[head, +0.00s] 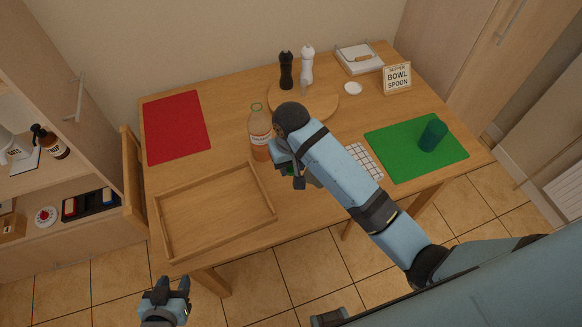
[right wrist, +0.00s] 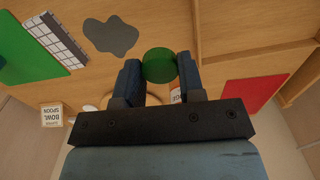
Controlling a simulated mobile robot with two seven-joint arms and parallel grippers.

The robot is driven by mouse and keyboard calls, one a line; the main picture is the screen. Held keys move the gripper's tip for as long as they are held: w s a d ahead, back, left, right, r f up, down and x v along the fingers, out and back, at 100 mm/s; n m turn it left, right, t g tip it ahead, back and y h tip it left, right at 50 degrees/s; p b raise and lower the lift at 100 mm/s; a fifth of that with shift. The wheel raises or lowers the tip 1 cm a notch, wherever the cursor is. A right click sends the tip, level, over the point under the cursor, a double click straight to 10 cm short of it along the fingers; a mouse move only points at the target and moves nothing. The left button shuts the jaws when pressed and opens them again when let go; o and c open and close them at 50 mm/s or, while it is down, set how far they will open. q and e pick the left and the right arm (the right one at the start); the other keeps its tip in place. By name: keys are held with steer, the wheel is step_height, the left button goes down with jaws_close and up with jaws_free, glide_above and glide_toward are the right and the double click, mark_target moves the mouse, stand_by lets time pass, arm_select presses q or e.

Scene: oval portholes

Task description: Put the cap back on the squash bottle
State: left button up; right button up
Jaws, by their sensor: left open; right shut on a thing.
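The squash bottle (head: 260,138) stands upright on the table in the head view, with orange liquid low inside and a label round it. My right gripper (head: 288,172) is shut on the green cap (right wrist: 158,65), held between its fingertips in the right wrist view. In the head view the gripper is close to the bottle, nearer to me and slightly right; the cap is apart from the bottle's mouth. My arm hides most of the cap there. My left gripper (head: 172,288) is open and empty, in front of the table's near left edge.
An empty wooden tray (head: 212,243) lies near the front left, a red mat (head: 176,127) behind it. A green mat (head: 400,164) with a dark green cup (head: 433,135) is at right. Two mills (head: 286,70) stand behind. A grey patch (right wrist: 110,37) lies below my right arm.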

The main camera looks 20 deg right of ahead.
steer(key=s+d+r, duration=0.1)
steer(key=d+r, duration=0.8)
steer(key=r, duration=0.4)
steer(key=shift+s+d+r, duration=0.2)
steer(key=shift+d, duration=0.15)
steer(key=shift+d, duration=0.1)
